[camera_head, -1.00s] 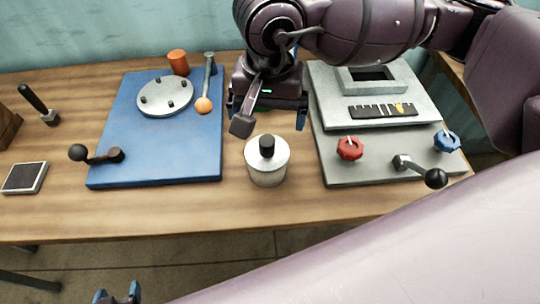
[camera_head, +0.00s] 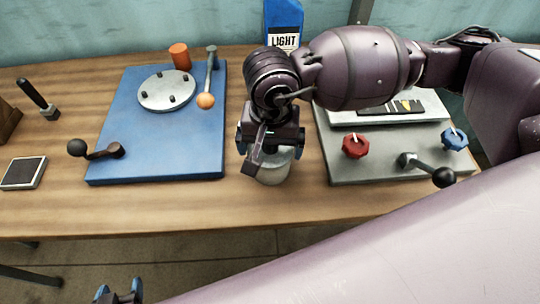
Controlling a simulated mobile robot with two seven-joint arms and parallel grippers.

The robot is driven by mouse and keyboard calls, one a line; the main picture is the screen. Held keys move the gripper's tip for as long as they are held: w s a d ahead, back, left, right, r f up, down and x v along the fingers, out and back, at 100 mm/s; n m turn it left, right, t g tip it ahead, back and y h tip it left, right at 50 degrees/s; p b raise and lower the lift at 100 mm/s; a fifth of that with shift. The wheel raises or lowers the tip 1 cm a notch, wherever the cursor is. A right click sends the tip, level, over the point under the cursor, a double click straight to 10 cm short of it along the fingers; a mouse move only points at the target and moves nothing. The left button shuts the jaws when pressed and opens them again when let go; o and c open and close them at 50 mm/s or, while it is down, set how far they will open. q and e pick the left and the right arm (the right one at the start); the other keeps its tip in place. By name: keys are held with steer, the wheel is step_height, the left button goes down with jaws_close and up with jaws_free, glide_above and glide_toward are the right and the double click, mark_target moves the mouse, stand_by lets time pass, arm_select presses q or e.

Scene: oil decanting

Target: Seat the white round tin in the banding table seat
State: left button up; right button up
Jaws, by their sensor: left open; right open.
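The white round tin (camera_head: 273,177) stands upright on the wooden table between the two boards. Its knob and most of its lid are hidden under my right gripper. The grey round disc with several dark pegs (camera_head: 167,90) on the blue board looks like the banding table seat, and it is empty. My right gripper (camera_head: 270,155) is open, directly above the tin, with fingers to either side of its top; contact cannot be seen. My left gripper (camera_head: 119,292) is open and empty at the bottom edge, below the table front.
The grey board (camera_head: 370,170) at right has red (camera_head: 355,145) and blue (camera_head: 454,138) knobs. A blue LIGHT carton (camera_head: 284,25) stands behind.

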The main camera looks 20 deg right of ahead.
steer(key=shift+f, duration=0.35)
steer(key=shift+c, duration=0.2)
steer(key=shift+r, duration=0.1)
steer(key=c, duration=0.9)
